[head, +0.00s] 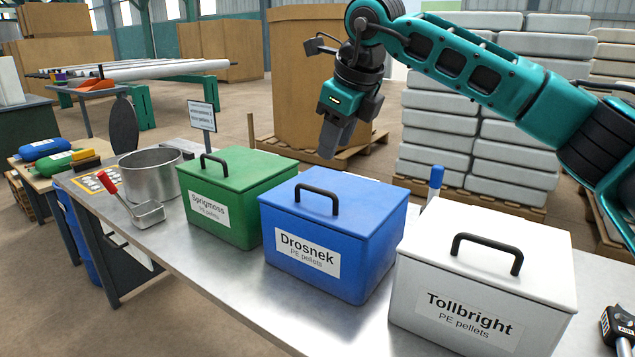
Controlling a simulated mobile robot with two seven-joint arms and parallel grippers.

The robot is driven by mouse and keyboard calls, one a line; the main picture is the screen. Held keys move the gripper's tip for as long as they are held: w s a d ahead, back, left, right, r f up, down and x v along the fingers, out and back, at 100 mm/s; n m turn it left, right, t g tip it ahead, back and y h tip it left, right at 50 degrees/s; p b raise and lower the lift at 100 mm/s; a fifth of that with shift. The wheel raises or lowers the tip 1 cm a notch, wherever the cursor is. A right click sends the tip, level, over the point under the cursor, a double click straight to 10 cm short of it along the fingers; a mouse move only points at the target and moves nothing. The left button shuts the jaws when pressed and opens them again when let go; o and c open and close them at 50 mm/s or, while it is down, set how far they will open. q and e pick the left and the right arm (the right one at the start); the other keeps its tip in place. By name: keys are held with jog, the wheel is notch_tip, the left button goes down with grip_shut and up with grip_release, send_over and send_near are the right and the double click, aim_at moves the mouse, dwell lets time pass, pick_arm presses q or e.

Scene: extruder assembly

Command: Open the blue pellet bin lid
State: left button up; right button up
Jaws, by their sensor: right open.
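The blue pellet bin (322,254) labelled "Drosnek PE pellets" stands in the middle of the metal table. Its blue lid (345,204) is shut, with a black arched handle (317,190) near the front. My right arm comes in from the right, and its gripper (330,145) hangs with fingers pointing down above the lid's back edge. The gripper is apart from the handle and holds nothing that I can see. My left gripper is not in view.
A green bin (232,190) stands left of the blue bin and a white bin (485,285) right of it, both lidded. A metal pot (150,172), a scoop (147,213) and a small sign (202,115) are at the left. A blue marker-like object (436,178) stands behind the white bin.

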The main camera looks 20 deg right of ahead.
aim_at(321, 192)
jog(key=b+x, duration=0.1)
jog(key=x, duration=0.9)
jog(key=shift+w+a+f, duration=0.1)
jog(key=shift+a+f, duration=0.1)
jog(key=shift+f, duration=0.05)
grip_shut()
